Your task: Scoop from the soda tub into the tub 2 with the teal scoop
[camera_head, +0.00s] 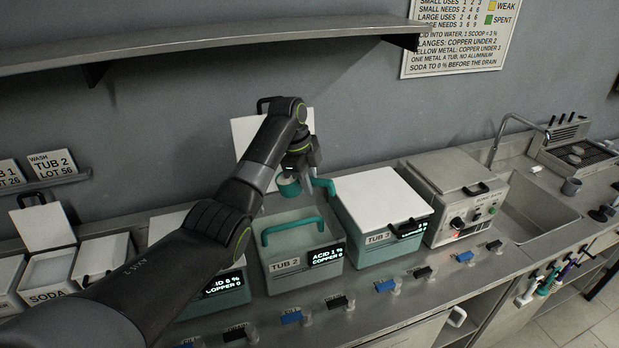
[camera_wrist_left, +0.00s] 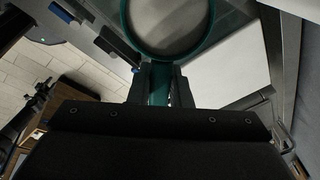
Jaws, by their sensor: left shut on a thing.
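My left gripper (camera_head: 298,168) is shut on the handle of the teal scoop (camera_head: 289,187) above the back of tub 2 (camera_head: 288,272). In the left wrist view the scoop (camera_wrist_left: 168,57) shows as a teal ring with a grey inside, its handle between the fingers (camera_wrist_left: 160,85). I cannot tell whether it holds soda. Tub 2 is open, with a teal handle (camera_head: 292,228) across it and a display reading acid 1 %, copper 0. The soda tub (camera_head: 20,297) is at the far left, open, with pale contents. My right gripper is out of view.
Tub 3 (camera_head: 375,246), with a white lid on, stands right of tub 2. A white lid (camera_head: 245,133) stands upright behind tub 2. My left arm partly covers the tub to its left. A grey box with a dial (camera_head: 460,205) and a sink (camera_head: 530,210) are farther right. A shelf (camera_head: 190,42) hangs above.

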